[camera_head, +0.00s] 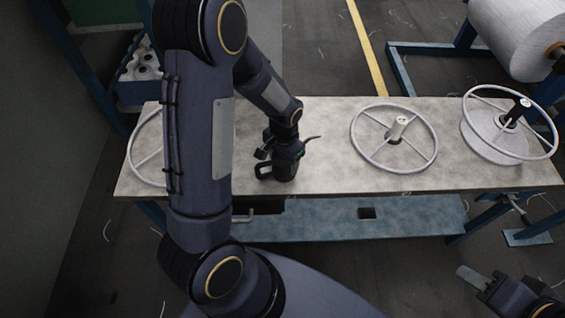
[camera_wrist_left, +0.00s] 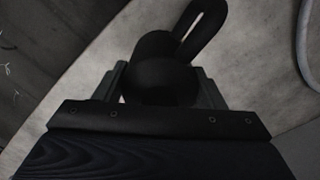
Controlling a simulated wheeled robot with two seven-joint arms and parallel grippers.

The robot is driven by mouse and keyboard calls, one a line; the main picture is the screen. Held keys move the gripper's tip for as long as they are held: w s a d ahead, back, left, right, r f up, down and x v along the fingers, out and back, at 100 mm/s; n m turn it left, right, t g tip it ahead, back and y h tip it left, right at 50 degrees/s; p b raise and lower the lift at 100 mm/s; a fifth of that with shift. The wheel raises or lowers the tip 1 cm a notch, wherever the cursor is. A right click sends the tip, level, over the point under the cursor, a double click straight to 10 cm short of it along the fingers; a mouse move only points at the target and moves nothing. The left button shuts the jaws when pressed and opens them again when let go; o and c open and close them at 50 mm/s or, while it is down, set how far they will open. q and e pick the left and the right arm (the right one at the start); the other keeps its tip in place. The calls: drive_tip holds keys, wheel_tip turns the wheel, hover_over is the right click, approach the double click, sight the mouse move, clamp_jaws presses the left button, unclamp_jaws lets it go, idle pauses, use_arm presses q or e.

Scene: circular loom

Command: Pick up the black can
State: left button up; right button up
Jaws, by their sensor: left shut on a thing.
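The black can (camera_head: 287,168), with a loop handle and a thin spout, is at the middle of the table near its front edge. My left gripper (camera_head: 272,148) is at the can and shut on its body. In the left wrist view, the can (camera_wrist_left: 165,75) sits between the two fingers of the left gripper (camera_wrist_left: 162,90), with its handle pointing up and right. I cannot tell whether the can touches the table. My right gripper (camera_head: 485,284) shows partly at the lower right, away from the table; its finger opening is unclear.
The pale table (camera_head: 325,160) carries a wheel ring (camera_head: 378,165) with a spindle right of the can, and a spool with a ring (camera_head: 488,142) at the right end. Another ring (camera_head: 133,155) is partly behind my left arm. A large white roll (camera_head: 520,35) stands behind right.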

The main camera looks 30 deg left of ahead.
use_arm(q)
drive_tip(key=shift+r, duration=0.55)
drive_tip(key=s+d+r+b, duration=0.1)
drive_tip(key=s+d+r, duration=0.7)
drive_tip(key=d+r, duration=0.3)
drive_tip(key=shift+d+r, duration=0.3)
drive_tip(key=shift+r, duration=0.15)
